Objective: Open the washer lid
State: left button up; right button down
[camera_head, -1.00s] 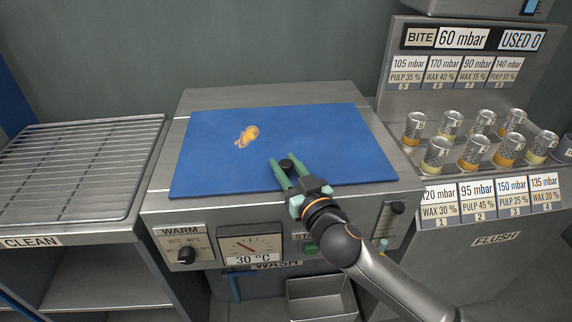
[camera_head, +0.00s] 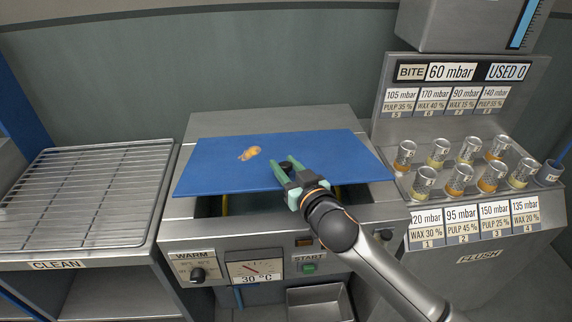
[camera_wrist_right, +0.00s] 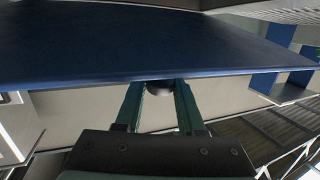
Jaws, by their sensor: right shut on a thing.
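The washer lid (camera_head: 225,178) is a blue panel with an orange emblem on top. Its front edge is raised and tilted up, and a dark opening shows beneath it on the washer (camera_head: 180,230). My right gripper (camera_head: 287,167) is shut on the black knob at the lid's front edge. In the right wrist view the green fingers (camera_wrist_right: 158,88) sit either side of the dark round knob (camera_wrist_right: 159,87), under the blue lid (camera_wrist_right: 150,40). My left gripper is not in view.
A wire rack marked CLEAN (camera_head: 85,200) stands at left. At right, a stand (camera_head: 480,150) holds several numbered cups. The washer's front has a WARM dial (camera_head: 198,274), a gauge, a green START button (camera_head: 309,268) and a metal bin (camera_head: 318,303) below.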

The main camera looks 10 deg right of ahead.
pick_arm(q)
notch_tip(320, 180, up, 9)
jog(key=p, duration=0.7)
pick_arm(e)
jog(key=w+r, duration=0.6)
jog(key=r, duration=0.4)
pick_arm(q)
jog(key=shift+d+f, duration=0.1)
pick_arm(e)
jog(key=shift+d, duration=0.1)
jog(key=c, duration=0.5)
grip_release()
jog(key=shift+f, duration=0.2)
jog(key=shift+s, duration=0.1)
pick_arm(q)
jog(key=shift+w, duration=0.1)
pick_arm(e)
jog(key=shift+s+f, duration=0.1)
jog(key=shift+s, duration=0.05)
pick_arm(q)
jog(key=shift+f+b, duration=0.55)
jog(key=shift+b, duration=0.05)
pick_arm(e)
jog(key=v, duration=1.2)
jog(key=shift+s, duration=0.1)
